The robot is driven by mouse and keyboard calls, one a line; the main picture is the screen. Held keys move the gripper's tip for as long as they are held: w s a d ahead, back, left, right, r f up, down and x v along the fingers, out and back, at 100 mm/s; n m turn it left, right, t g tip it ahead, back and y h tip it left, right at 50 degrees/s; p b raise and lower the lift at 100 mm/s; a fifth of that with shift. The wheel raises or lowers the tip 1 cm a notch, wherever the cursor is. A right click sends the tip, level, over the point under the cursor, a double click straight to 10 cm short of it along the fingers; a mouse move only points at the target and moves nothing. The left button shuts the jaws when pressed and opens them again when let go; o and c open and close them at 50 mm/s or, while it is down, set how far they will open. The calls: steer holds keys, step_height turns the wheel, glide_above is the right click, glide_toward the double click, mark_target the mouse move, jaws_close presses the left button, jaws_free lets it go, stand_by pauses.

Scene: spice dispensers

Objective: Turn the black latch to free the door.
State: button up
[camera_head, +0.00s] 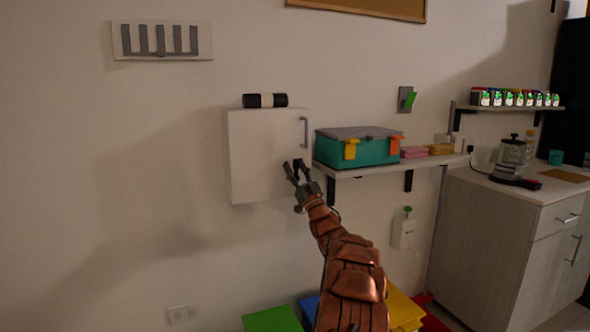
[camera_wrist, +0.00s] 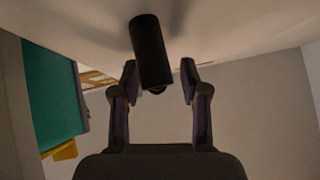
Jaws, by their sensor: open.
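The white door (camera_head: 262,155) of a wall cabinet is closed, with a grey vertical handle (camera_head: 305,132) near its upper right edge. The black latch (camera_wrist: 151,48) shows in the wrist view as a short dark bar standing off the white surface. Its near end lies between my two fingertips, with a gap on each side. My gripper (camera_head: 298,171) is open at the lower right of the door. In the head view, my fingers mostly hide the latch.
A black and white roll (camera_head: 265,100) lies on top of the cabinet. A teal box (camera_head: 335,150) with orange clasps sits on the shelf (camera_head: 380,170) just right of the door; it also shows at left in the wrist view (camera_wrist: 52,90).

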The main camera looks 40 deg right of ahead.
steer(key=v, duration=1.2)
steer(key=shift+w, duration=0.1)
stand_by(0.4)
